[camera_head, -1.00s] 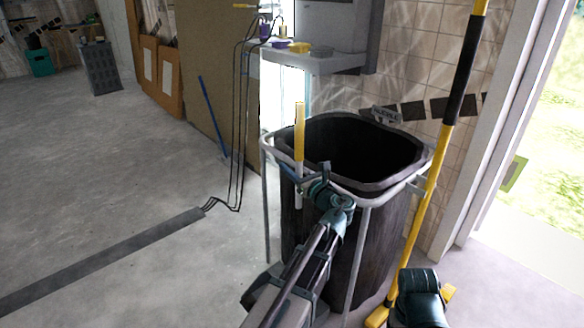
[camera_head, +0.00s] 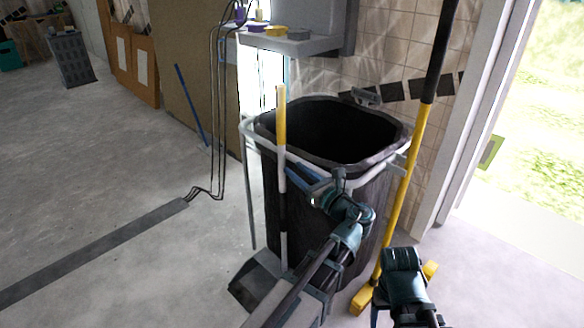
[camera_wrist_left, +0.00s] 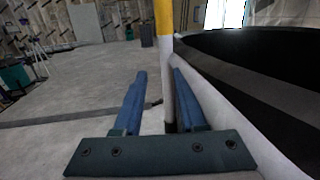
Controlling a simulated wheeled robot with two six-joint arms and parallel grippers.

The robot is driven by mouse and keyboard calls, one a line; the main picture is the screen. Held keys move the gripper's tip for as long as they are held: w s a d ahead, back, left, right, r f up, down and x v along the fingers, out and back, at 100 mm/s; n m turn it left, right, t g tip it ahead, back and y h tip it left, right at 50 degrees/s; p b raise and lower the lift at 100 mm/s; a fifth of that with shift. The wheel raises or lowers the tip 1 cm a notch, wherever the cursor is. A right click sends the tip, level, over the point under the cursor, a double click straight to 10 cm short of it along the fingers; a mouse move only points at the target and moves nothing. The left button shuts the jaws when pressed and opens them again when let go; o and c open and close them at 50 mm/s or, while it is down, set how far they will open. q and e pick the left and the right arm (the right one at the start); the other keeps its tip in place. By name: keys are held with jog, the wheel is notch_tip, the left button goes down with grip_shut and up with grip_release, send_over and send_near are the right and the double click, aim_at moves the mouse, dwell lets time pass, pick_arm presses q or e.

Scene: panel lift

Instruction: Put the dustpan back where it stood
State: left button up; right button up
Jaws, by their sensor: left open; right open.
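The dustpan has a long upright handle (camera_head: 282,130), yellow above and white below, and a dark grey pan (camera_head: 258,288) on the floor. It stands at the front left of the black bin, close to its rim. My left gripper (camera_head: 300,176) is open, its blue fingers at the handle from the right. In the left wrist view the white handle (camera_wrist_left: 166,70) shows between the two fingers; whether they touch it I cannot tell. My right gripper (camera_head: 402,262) is low at the right, open, by the broom's foot; its fingertips are mostly hidden.
The black bin (camera_head: 390,205) sits in a pale tubular frame (camera_head: 250,200). A yellow broom (camera_head: 398,200) with a black grip leans at its right. Behind is a grey shelf (camera_head: 300,46) with small items.

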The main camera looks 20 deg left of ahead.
pick_arm(q)
jog(key=s+d+f+n+g+h, duration=0.25)
jog(key=s+f+n, duration=0.2)
jog(key=f, duration=0.25)
jog(key=s+d+f+n+g+h, duration=0.2)
jog(key=s+f+n+h, duration=0.15)
jog(key=f+n, duration=0.3)
jog(key=s+d+f+n+g+h, duration=0.2)
jog(key=s+d+f+n+h, duration=0.2)
jog(key=s+d, duration=0.2)
jog(key=s+d+f+n+g+h, duration=0.3)
jog(key=s+d+f+n+h, duration=0.2)
jog(key=d, duration=0.4)
jog(key=shift+s+f, duration=0.3)
jog(key=shift+s, duration=0.1)
jog(key=shift+r, duration=0.1)
notch_tip(320, 180, up, 45)
jog(key=p, duration=4.5)
jog(key=shift+r, duration=0.15)
